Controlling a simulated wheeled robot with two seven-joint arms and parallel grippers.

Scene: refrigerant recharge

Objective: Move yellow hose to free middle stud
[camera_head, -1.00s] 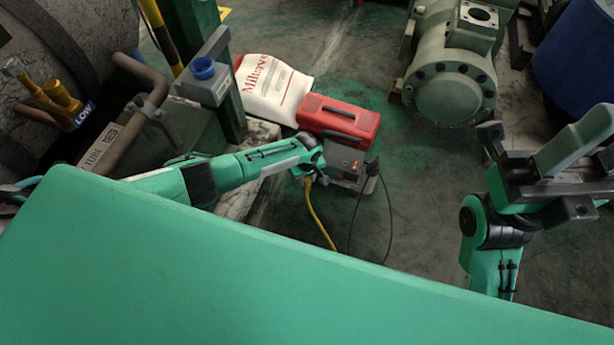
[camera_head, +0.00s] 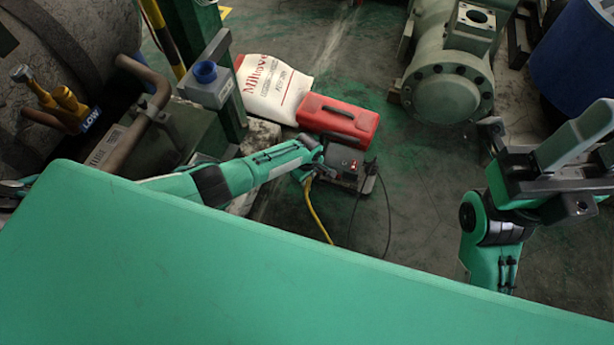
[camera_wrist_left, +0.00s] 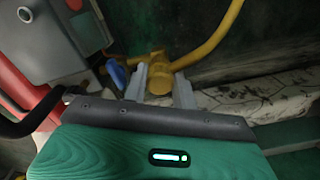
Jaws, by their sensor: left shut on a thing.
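My left gripper (camera_wrist_left: 160,88) is shut on a yellow hose fitting (camera_wrist_left: 158,64), which sits between its two pale fingers. The yellow hose (camera_wrist_left: 215,38) curves from the fitting up to the right in the left wrist view. In the head view the left gripper (camera_head: 315,173) is small and partly hidden by its own arm, beside the dark device. The yellow hose (camera_head: 317,219) hangs below it there. My right gripper (camera_head: 580,150) is at the right edge; its finger gap is unclear. I cannot make out a free middle stud.
A red case (camera_head: 338,119) and a white bag (camera_head: 274,88) are behind the dark device (camera_head: 345,160) with red lights. A green compressor (camera_head: 447,85) and blue drum (camera_head: 580,60) stand at upper right.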

